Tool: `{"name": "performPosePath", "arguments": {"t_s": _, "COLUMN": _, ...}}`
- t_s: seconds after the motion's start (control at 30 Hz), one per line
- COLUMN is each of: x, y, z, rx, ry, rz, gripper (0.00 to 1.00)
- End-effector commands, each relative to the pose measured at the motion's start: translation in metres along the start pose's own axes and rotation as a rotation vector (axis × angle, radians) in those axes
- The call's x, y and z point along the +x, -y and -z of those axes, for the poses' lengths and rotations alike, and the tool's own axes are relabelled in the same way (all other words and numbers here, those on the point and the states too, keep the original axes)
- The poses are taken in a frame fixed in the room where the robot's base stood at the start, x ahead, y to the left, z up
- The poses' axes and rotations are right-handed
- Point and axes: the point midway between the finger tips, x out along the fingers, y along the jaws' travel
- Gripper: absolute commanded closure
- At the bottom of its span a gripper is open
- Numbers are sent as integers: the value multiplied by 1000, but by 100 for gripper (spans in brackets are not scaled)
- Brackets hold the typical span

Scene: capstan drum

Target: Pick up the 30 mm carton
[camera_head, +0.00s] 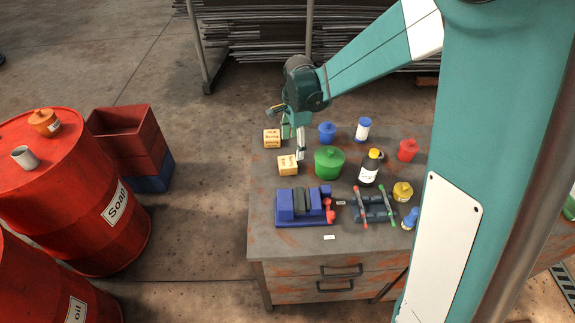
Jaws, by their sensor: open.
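Two small tan cartons stand at the left side of the workbench top. One carton (271,138) is near the left back edge, and the other carton (288,165) is nearer the front. Both bear printed red-brown lettering, too small to read, so I cannot tell which is the 30 mm one. My gripper (294,143) points down, open, with its fingers between the back carton and the blue jar, just behind the front carton. Nothing shows between the fingers. I cannot tell its exact height above the bench.
On the workbench (262,220) stand a green pot (329,162), a blue jar (327,133), a dark bottle (370,167), a white-and-blue canister (363,129) and a red jar (407,150). A blue vise-like device (304,206) and a dark rack with screwdrivers (374,208) are in front. Red drums (75,190) stand left.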

Motion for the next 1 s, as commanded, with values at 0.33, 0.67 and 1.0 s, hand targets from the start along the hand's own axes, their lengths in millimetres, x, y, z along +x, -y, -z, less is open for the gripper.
{"name": "performPosePath", "arguments": {"t_s": 0.33, "x": 50, "y": 23, "z": -16, "rx": 134, "ry": -1, "rz": -58, "gripper": 40}}
{"name": "performPosePath", "arguments": {"t_s": 0.67, "x": 59, "y": 26, "z": -19, "rx": 161, "ry": -2, "rz": -69, "gripper": 40}}
{"name": "performPosePath", "arguments": {"t_s": 1.0, "x": 66, "y": 25, "z": -19, "rx": 160, "ry": -2, "rz": -68, "gripper": 40}}
